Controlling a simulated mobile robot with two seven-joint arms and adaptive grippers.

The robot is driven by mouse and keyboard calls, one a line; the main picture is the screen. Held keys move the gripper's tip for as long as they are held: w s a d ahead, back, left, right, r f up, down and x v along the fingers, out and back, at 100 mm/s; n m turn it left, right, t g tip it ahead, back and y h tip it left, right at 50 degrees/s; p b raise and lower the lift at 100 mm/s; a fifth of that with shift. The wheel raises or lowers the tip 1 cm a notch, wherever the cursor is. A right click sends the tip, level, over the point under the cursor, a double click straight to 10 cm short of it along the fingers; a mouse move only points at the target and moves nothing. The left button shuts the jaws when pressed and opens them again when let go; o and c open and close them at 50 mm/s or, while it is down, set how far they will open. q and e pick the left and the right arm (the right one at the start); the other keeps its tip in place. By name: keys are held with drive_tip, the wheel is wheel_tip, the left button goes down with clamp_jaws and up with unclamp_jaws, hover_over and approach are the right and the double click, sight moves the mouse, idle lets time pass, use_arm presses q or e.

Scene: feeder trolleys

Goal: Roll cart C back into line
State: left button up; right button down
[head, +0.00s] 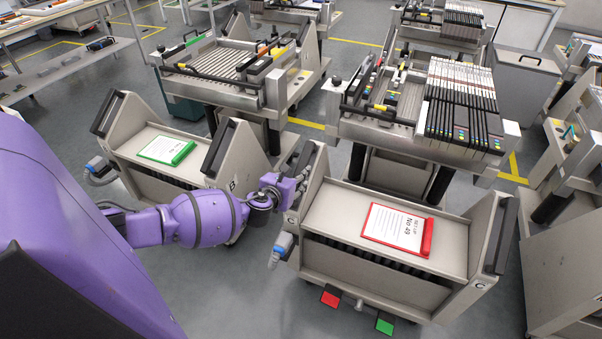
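Cart C (330,205) is a beige feeder trolley marked C, standing right of centre. A red clipboard reading SETUP No 49 (397,228) lies on its sloped top. Black grips cap its two side panels, the right grip (501,235) in clear view. Red (330,298) and green (384,325) pedals show at its foot. My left gripper (302,168) is at the upper end of cart C's left side panel, beside the left grip. Its fingers are small and partly hidden, so I cannot tell whether they are closed around the grip. My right gripper is not in view.
Cart B (125,140), with a green clipboard (166,150), stands close on the left of cart C. A machine bed with a stack of feeders (462,105) stands behind cart C. Another trolley (565,270) is at the right edge. Grey floor (245,300) is clear in front.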

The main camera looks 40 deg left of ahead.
sight(298, 173)
use_arm(q)
drive_tip(key=shift+b+x, duration=0.35)
drive_tip(key=shift+x, duration=1.7)
drive_tip(key=shift+d, duration=0.1)
clamp_jaws()
